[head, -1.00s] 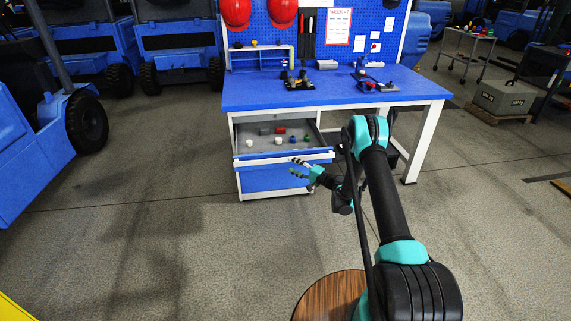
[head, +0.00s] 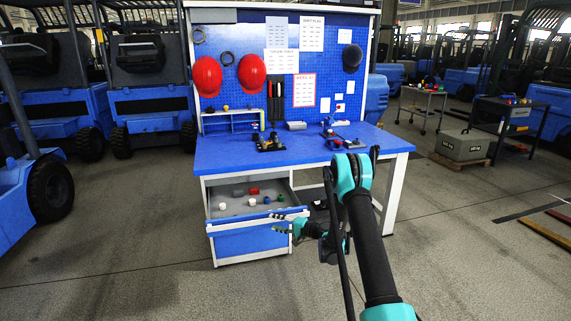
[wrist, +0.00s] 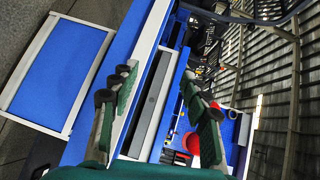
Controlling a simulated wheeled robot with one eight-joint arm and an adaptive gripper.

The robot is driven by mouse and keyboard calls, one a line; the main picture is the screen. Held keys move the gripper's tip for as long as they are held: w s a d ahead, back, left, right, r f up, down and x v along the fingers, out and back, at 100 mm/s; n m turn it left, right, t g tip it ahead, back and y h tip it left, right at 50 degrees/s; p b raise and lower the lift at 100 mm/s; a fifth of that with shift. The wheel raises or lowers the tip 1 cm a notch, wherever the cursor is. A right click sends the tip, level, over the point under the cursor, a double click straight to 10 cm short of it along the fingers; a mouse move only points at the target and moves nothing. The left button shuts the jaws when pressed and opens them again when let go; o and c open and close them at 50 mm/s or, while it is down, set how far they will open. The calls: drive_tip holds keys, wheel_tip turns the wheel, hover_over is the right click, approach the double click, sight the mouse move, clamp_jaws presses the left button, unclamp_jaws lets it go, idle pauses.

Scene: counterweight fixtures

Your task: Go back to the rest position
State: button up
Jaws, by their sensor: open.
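My gripper (head: 280,222) is in front of the workbench's open drawer (head: 228,212), level with the drawer front in the head view. In the wrist view my gripper (wrist: 165,92) shows its two dark fingers wide apart with nothing between them. The arm reaches forward from the lower right and bends down at a teal elbow. The open drawer holds several small items, among them a red block (head: 254,191) and white, green and blue pieces.
The blue workbench (head: 225,153) carries two dark fixtures (head: 268,143) and a small shelf. Red helmets (head: 207,76) hang on the pegboard. Forklifts stand at left. A grey case (head: 462,146) and carts stand at right.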

drive_tip(key=s+d+r+n+g+h, duration=0.1)
drive_tip(key=s+d+r+n+h, duration=0.2)
drive_tip(key=s+r, duration=0.45)
drive_tip(key=s+d+r+g+h, duration=0.1)
drive_tip(key=s+d+r+h, duration=0.2)
drive_tip(key=s+d+r, duration=0.35)
drive_tip(key=s+d+n+g+h, duration=0.1)
drive_tip(key=s+d+h, duration=0.3)
drive_tip(key=s, duration=1.2)
drive_tip(key=s+d+h, duration=0.4)
drive_tip(key=s+d, duration=0.7)
drive_tip(key=s, duration=0.5)
drive_tip(key=shift+f+n+g, duration=0.25)
drive_tip(key=shift+n+g, duration=0.15)
drive_tip(key=shift+w+a, duration=0.1)
drive_tip(key=shift+c, duration=0.5)
